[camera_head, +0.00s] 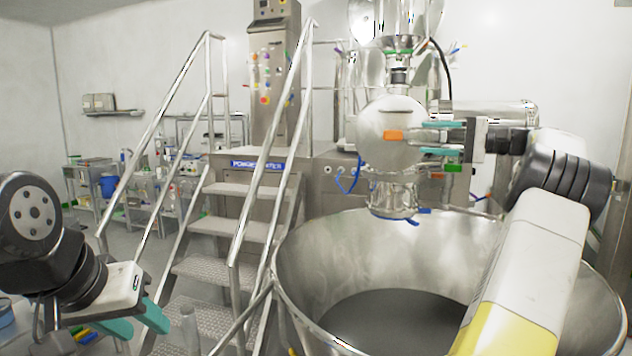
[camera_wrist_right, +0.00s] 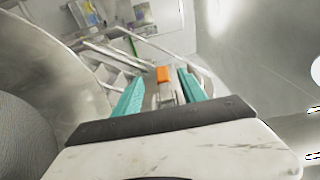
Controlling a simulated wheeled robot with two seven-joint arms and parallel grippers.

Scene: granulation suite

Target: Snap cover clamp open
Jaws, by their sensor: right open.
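The cover clamp shows as an orange tab (camera_head: 393,135) on the front of a round steel housing (camera_head: 385,152) above the big bowl. In the right wrist view the orange tab (camera_wrist_right: 163,74) lies between the finger tips, with a grey bar running back from it. My right gripper (camera_head: 424,138) is open, with its teal fingers above and below the line of the tab. Gaps show on both sides of the tab, and I see no contact. My left gripper (camera_head: 136,322) is low at the left, its teal fingers apart and empty, far from the clamp.
A large steel bowl (camera_head: 293,262) stands below the housing, and my right arm passes over its right side. A green tab (camera_head: 453,168) sits just under the right gripper. Blue-handled fittings (camera_head: 400,218) hang below the housing. Metal steps with handrails (camera_head: 240,190) stand left.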

